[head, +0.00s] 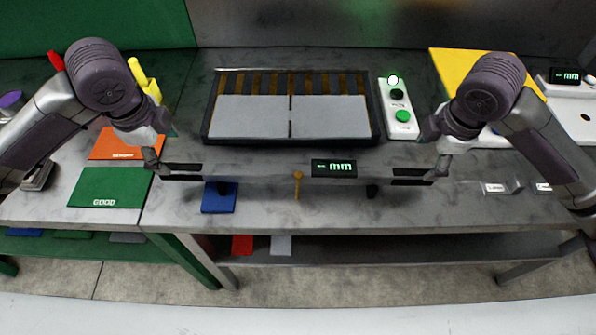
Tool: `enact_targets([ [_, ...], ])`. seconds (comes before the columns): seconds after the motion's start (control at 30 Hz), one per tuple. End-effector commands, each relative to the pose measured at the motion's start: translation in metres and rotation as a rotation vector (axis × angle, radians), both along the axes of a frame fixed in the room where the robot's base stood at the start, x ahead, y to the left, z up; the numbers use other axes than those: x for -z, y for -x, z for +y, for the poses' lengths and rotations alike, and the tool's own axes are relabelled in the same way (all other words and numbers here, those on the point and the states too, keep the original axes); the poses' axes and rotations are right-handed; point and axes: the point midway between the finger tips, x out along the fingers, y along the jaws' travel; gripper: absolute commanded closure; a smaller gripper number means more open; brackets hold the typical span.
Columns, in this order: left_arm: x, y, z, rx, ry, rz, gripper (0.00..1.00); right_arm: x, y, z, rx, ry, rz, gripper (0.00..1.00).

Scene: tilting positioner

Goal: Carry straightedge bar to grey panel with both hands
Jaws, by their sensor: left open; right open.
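The straightedge bar (260,180) is a long, thin grey bar lying left to right near the table's front, with a black "mm" display (334,168) at its middle. It seems to rest on two small dark supports. The grey panel (330,117) lies flat behind it, in two light halves split by a dark seam, inside a black frame. My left gripper (202,172) is open at the bar's left end. My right gripper (393,176) is open at its right end. I cannot tell whether the fingers touch the bar.
A control box (398,120) with a green button stands right of the frame (208,132). A green "GOOD" mat (110,187) and an orange mat (112,150) lie at left. A blue pad (218,204) and a brown peg-like piece (298,185) are near the bar.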

Motion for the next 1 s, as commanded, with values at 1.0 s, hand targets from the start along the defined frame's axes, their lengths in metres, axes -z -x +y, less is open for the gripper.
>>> enact_targets([
  [1.0, 0.106, -0.021, 0.0, -0.001, 0.0, -0.001, 0.28, 0.106, -0.021, 0.0, 0.0, 0.0, 0.0, 0.28],
])
